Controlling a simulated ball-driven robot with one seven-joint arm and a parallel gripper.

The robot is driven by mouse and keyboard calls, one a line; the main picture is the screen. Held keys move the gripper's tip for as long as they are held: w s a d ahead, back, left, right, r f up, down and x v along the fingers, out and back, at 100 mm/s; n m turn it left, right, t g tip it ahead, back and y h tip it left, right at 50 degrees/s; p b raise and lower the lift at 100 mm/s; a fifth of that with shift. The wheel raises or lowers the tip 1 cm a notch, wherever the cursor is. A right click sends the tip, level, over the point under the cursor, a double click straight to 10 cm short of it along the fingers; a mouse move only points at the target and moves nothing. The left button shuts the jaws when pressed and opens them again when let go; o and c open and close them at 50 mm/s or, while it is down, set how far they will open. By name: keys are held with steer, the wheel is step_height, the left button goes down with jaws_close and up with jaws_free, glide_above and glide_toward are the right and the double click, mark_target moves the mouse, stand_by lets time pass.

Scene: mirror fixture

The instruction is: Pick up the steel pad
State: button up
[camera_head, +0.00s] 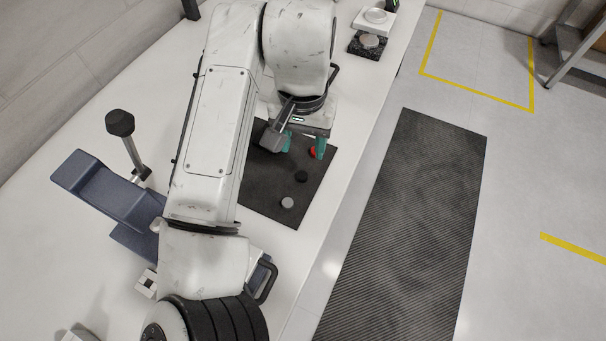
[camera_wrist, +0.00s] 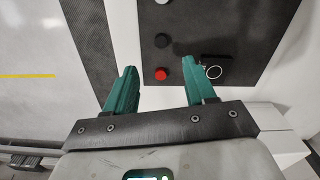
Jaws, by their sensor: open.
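A small light grey disc, which looks like the steel pad (camera_head: 287,202), lies on the dark mat (camera_head: 262,200) near its front end. In the wrist view the grey pad (camera_wrist: 162,2) is cut by the top edge. A black disc (camera_head: 302,176) and a red disc (camera_head: 312,152) lie in line with it on the mat. My gripper (camera_head: 304,147) is open and empty, with teal fingers over the mat near the red disc. In the wrist view the red disc (camera_wrist: 161,74) shows between the fingertips, and the black disc (camera_wrist: 161,40) lies beyond it.
A blue-grey stand (camera_head: 110,190) with a black-knobbed post is at left on the white table. A dark block (camera_head: 355,52) bearing a grey disc (camera_head: 369,41) stands at the far end, with a white dish (camera_head: 376,16) behind.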

glide_above(303, 175)
steer(key=f, duration=0.5)
steer(key=shift+s+a+p, duration=0.15)
steer(key=shift+s+p, duration=0.05)
steer(key=shift+p, duration=0.1)
steer(key=shift+w+f+p, duration=0.2)
steer(key=shift+f+p, duration=0.5)
steer(key=shift+f, duration=2.1)
jaws_close()
